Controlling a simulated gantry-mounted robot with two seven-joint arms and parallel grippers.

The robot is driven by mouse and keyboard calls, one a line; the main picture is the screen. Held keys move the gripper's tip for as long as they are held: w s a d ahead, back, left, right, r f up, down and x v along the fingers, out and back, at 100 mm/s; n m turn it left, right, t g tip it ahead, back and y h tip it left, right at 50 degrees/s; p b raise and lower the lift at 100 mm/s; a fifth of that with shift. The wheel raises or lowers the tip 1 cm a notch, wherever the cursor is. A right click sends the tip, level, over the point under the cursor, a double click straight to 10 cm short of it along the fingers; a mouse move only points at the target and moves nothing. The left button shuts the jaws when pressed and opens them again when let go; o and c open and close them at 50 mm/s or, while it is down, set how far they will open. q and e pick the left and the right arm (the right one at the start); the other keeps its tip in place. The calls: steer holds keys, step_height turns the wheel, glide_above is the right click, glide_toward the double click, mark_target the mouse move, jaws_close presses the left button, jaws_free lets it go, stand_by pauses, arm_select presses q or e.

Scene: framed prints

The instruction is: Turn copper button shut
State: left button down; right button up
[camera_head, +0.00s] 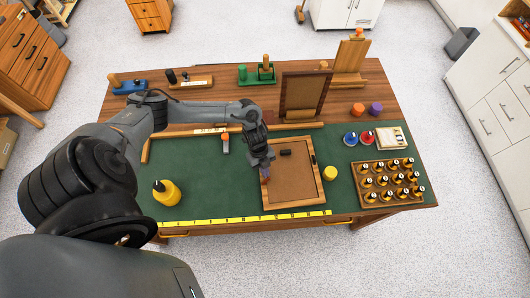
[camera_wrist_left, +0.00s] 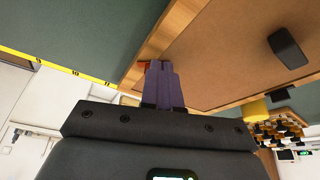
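A wooden frame (camera_head: 322,190) lies flat on the green mat with a brown backing panel (camera_head: 295,180) inside it. My left gripper (camera_head: 267,173) is at the frame's left rail, its purple fingers pointing down at it. In the left wrist view the fingers (camera_wrist_left: 163,68) are together, at the inner edge of the frame rail (camera_wrist_left: 180,35). A small copper-red piece (camera_wrist_left: 144,66) shows beside the fingertips, mostly hidden by them; it looks like the copper button. Its angle and whether the fingers touch it cannot be told. My right gripper is not in view.
A black block (camera_head: 285,152) sits on the backing near its top edge. A yellow cylinder (camera_head: 330,173) stands right of the frame, and a rack of small bottles (camera_head: 360,190) beyond it. A yellow bottle (camera_head: 166,192) stands at left. A yellow ruler (camera_head: 245,219) lines the front edge.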

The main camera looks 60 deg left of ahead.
arm_select(q)
steer(key=shift+s, duration=0.15)
steer(key=shift+s+d+p, duration=0.4)
steer(key=shift+s+p, duration=0.2)
steer(key=shift+a+f, duration=0.1)
steer(key=shift+a, duration=0.45)
steer(key=a, duration=0.3)
steer(key=shift+w, duration=0.15)
steer(key=b+v, duration=0.1)
steer(key=v, duration=0.9)
steer(key=shift+w, duration=0.1)
